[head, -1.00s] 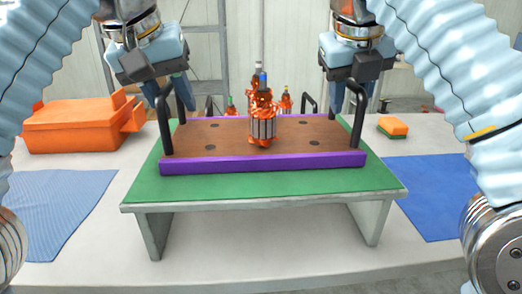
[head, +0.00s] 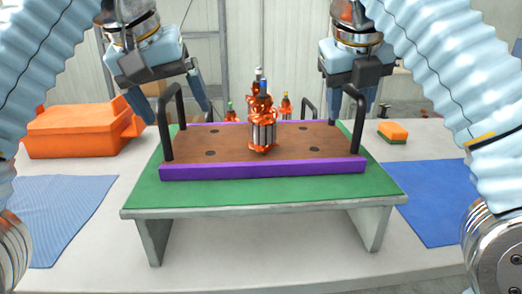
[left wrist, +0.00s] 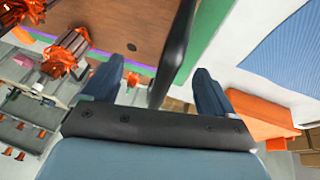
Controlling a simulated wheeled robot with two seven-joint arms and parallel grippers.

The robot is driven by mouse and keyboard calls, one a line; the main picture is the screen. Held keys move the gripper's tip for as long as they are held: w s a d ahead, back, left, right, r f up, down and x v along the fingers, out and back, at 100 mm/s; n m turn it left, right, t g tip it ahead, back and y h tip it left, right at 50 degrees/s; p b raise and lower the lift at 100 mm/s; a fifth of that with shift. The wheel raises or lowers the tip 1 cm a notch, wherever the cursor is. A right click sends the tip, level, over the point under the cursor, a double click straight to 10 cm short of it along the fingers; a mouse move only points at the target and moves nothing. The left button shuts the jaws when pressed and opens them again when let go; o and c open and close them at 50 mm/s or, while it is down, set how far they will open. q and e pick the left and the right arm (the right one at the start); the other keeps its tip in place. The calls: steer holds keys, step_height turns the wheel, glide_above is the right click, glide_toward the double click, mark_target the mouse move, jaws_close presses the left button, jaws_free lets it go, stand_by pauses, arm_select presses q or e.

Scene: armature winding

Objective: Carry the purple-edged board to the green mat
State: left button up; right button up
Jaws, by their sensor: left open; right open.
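The purple-edged board (head: 240,172) has a brown top and black upright handles. It lies flat on the green mat (head: 262,197), which covers a low stand. A copper-wound armature (head: 262,135) stands upright on the board. My left gripper (head: 170,105) is open at the left handle (head: 166,128). In the left wrist view, that handle (left wrist: 176,52) rises between the spread fingers (left wrist: 157,87). My right gripper (head: 348,105) is open at the right handle (head: 357,120); the handle partly overlaps its fingers, and contact cannot be told.
An orange box (head: 80,130) stands at the left. A striped blue cloth (head: 55,220) lies left of the stand and a blue mat (head: 430,200) right of it. An orange-and-green sponge (head: 393,131) lies at the right. More armatures stand behind the middle one.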

arm_select(q)
steer(key=shift+v, duration=1.25)
steer(key=s+a, duration=0.4)
steer(key=s, duration=0.7)
steer(key=shift+a, duration=0.35)
steer(key=shift+s, duration=0.1)
arm_select(e)
steer(key=o, duration=0.8)
steer(key=shift+a+r, duration=0.1)
steer(key=shift+r, duration=0.1)
steer(key=shift+s+a+r, duration=0.1)
steer(key=shift+s+r, duration=0.2)
steer(key=shift+r, duration=0.1)
steer(key=s+a, duration=0.1)
steer(key=s, duration=0.2)
steer(key=s+a, duration=0.2)
steer(key=s, duration=0.1)
steer(key=s+a, duration=0.1)
steer(key=s, duration=0.2)
steer(key=shift+s+a, duration=0.2)
steer(key=shift+s, duration=0.1)
steer(key=shift+s+a, duration=0.15)
steer(key=shift+s, duration=0.5)
